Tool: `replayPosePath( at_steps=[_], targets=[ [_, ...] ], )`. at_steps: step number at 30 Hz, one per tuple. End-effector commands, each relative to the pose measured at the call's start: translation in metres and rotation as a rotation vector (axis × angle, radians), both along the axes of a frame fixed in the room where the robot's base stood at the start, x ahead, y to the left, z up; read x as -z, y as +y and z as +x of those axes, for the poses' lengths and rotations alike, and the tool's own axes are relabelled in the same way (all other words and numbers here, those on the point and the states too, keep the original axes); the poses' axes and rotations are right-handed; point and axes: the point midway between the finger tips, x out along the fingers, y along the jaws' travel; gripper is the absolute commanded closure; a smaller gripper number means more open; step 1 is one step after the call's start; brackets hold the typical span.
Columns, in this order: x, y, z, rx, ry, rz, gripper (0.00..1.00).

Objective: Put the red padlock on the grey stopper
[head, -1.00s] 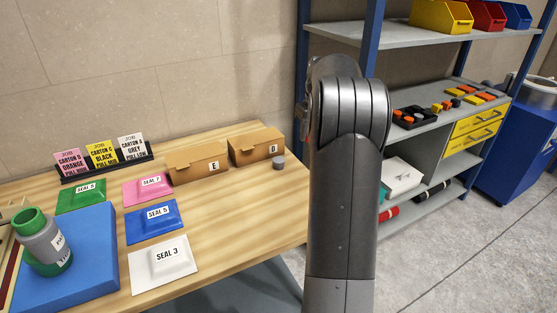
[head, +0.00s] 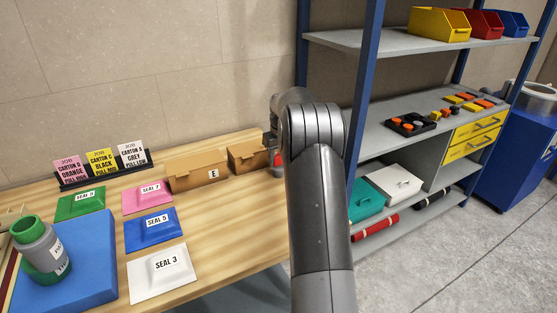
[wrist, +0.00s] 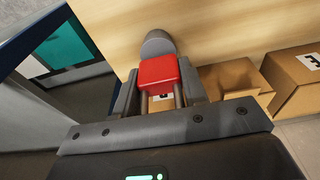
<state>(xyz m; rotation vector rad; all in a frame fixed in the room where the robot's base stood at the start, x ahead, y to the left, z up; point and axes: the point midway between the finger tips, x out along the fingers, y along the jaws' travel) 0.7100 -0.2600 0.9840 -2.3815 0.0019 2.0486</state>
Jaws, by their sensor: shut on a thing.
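The red padlock (wrist: 159,71) is between the fingers of my gripper (wrist: 161,86), which is shut on it. A small red part of the padlock also shows beside my arm in the head view (head: 278,160). The grey stopper (wrist: 157,43) stands on the wooden table just beyond the padlock in the wrist view. The padlock overlaps its lower edge there, and I cannot tell whether they touch.
Carton E (head: 198,173) and another brown carton (head: 246,157) stand at the table's back, close to my gripper. Coloured seal packets, such as the white one (head: 160,283), lie left. A shelf rack (head: 385,125) stands to the right.

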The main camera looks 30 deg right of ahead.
Motion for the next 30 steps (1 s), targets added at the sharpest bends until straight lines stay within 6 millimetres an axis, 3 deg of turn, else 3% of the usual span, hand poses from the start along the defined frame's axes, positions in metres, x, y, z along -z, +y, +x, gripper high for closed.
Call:
replayPosePath(
  at_steps=[3,13,14,18,21,30],
  targets=[
    [0.0120,-0.0001,-0.0001,0.000,0.000,0.000,0.85],
    [0.0148,-0.0001,-0.0002,0.000,0.000,0.000,0.85],
    [0.0148,-0.0001,-0.0002,0.000,0.000,0.000,0.59],
    [0.0145,-0.0001,-0.0001,-0.001,0.000,0.000,0.47],
    [0.0145,-0.0001,-0.0001,-0.001,0.000,0.000,0.39],
    [0.0112,-0.0002,0.0000,-0.001,-0.001,0.000,0.39]
  ],
)
